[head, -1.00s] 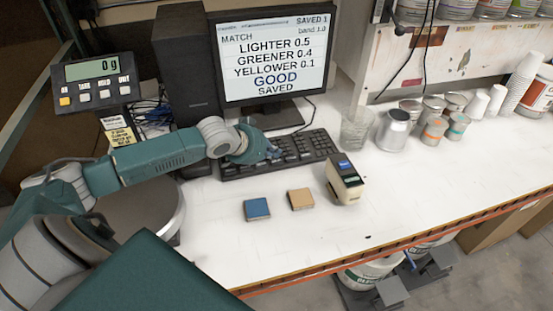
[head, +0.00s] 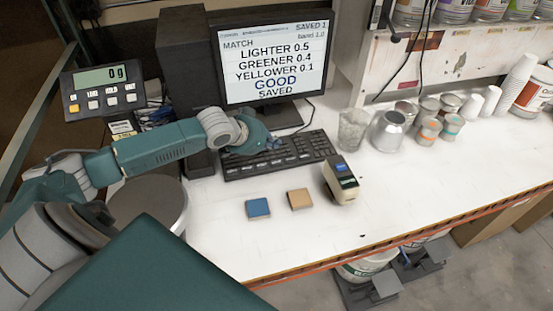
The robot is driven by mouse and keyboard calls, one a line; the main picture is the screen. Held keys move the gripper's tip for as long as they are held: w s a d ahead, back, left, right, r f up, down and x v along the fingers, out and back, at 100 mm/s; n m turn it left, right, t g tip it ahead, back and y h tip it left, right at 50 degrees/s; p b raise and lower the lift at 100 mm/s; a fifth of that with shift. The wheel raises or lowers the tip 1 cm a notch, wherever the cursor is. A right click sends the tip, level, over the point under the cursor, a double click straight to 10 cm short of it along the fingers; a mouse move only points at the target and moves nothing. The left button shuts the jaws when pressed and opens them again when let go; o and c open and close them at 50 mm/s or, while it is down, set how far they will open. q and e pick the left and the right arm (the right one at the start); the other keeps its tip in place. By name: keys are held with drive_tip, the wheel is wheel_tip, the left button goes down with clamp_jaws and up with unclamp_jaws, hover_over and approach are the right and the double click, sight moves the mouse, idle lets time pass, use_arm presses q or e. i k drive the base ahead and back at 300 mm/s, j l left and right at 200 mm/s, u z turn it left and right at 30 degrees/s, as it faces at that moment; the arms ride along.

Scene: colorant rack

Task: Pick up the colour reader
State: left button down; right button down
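The colour reader (head: 341,182), a small cream and dark block-like device with a little screen on top, stands on the white bench right of two small tiles. My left gripper (head: 274,143) is over the keyboard (head: 246,166), up and to the left of the reader and apart from it. Its fingers are small and dark against the keys, so I cannot tell whether they are open or shut. My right gripper is not in view.
A blue tile (head: 257,208) and a tan tile (head: 299,199) lie left of the reader. A clear cup (head: 352,130) and a metal can (head: 389,131) stand behind it. The monitor (head: 275,62) reads GOOD, SAVED. The bench (head: 440,185) is clear to the right.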

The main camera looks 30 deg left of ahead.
sight(343, 185)
drive_tip(key=k+l, duration=1.2)
drive_tip(key=k, duration=0.05)
